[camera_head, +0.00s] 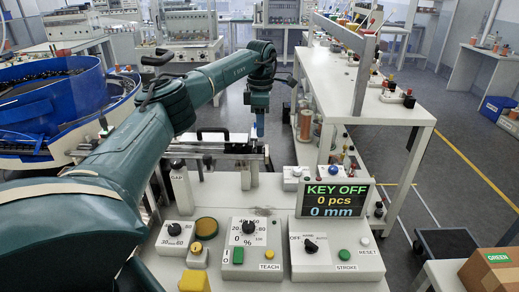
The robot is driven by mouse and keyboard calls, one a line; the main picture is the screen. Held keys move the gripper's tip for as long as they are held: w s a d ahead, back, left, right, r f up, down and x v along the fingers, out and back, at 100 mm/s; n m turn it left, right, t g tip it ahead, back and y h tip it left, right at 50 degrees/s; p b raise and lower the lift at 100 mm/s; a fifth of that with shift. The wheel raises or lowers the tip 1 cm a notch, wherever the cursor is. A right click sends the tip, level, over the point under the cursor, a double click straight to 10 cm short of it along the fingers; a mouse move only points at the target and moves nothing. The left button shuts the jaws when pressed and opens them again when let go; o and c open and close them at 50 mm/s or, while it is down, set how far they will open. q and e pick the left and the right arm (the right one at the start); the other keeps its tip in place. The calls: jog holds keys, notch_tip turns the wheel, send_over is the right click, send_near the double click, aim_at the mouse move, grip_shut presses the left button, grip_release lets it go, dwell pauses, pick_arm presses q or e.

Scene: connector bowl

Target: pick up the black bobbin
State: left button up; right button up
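My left arm comes in from the left and reaches forward over the machine, with its wrist bent down. My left gripper (259,126) points down near the machine's back edge, to the left of the white bench. It is small and partly dark, so I cannot tell whether it is open or shut, or whether it holds anything. I cannot pick out the black bobbin for certain. A small dark cylindrical thing (379,210) shows low by the bench's right side, too small to identify. My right gripper is not in view.
Copper-coloured spools (305,125) stand by the bench's left side. The white bench (385,112) carries small coloured parts. In front are a control panel (337,259) and a display (335,199) reading KEY OFF. A cardboard box (492,268) is at lower right. The right-hand floor is mostly open.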

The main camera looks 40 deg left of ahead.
aim_at(261, 143)
pick_arm(q)
jog(key=shift+d+f+p, duration=0.15)
jog(key=shift+f+p, duration=0.5)
jog(key=shift+f, duration=2.35)
jog(key=shift+c, duration=0.4)
grip_shut()
